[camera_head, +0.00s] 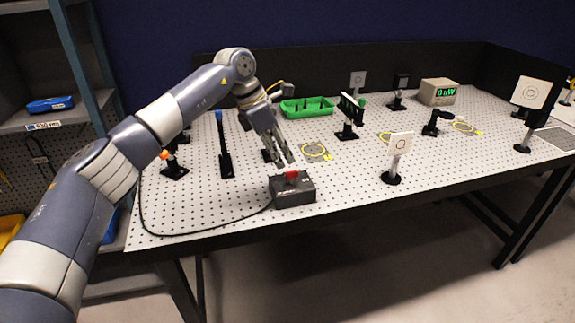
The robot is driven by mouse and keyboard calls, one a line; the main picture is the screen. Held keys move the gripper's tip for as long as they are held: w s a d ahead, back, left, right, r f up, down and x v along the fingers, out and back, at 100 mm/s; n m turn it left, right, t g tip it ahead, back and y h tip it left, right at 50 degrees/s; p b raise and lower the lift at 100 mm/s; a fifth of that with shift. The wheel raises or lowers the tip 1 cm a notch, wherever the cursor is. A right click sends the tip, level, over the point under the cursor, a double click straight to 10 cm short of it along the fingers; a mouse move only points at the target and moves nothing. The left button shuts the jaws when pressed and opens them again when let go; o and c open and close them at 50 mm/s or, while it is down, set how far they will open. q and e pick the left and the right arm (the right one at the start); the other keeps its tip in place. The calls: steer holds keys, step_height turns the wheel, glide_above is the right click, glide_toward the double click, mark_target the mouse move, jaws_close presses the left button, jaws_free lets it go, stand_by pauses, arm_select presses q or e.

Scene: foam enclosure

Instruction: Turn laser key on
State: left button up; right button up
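The laser key box (293,191) is a small dark box near the front edge of the perforated table, left of the middle. A red key (291,176) sits on its top. A black cable runs from the box to the left. My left gripper (283,161) points down just behind and above the box, apart from the red key as far as I can see. Its fingers look spread, with nothing visible between them. My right gripper is out of view.
A green tray (307,107) lies behind the gripper. A power meter reading 0 uW (437,92) stands at the back. The table (330,185) is bare just right of the box.

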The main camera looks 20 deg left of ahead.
arm_select(q)
steer(key=v, duration=0.6)
